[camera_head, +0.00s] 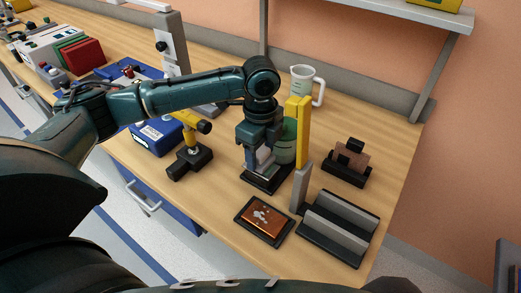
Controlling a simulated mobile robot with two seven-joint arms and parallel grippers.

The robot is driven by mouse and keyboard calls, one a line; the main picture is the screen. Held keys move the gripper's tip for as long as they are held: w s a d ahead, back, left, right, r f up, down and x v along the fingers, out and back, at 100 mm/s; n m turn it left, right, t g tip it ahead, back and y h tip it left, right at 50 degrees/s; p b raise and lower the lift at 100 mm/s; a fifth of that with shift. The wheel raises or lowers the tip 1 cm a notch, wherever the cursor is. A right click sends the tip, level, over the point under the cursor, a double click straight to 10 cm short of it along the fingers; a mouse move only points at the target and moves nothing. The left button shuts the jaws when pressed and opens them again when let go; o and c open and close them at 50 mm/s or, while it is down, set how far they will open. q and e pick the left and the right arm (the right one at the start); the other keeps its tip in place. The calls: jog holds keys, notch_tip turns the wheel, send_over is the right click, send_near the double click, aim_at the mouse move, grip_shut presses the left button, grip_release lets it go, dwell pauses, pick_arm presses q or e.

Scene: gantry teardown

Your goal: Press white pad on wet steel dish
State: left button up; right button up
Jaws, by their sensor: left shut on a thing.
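My left gripper (262,160) points straight down over a small black-edged tray (255,183) on the bench. It is shut on a pale piece (264,157), which looks like the white pad; the fingers hide most of it. I cannot tell whether it touches the tray. I cannot clearly make out a steel dish; the surface under the gripper is mostly hidden. Just in front lies a copper-coloured plate (258,226) with whitish wet-looking spots, in a dark frame. My right gripper is not in view.
A green cylinder (285,150) and a tall yellow bar (304,135) stand close right of the gripper. A grey slotted block (338,228), a black holder (346,170) and a clear jug (301,82) are nearby. A yellow-topped stand (190,160) is left.

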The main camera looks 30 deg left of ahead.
pick_arm(q)
jog(key=shift+f, duration=0.3)
jog(key=shift+f, duration=0.3)
dwell(0.5)
jog(key=shift+f, duration=0.55)
dwell(0.8)
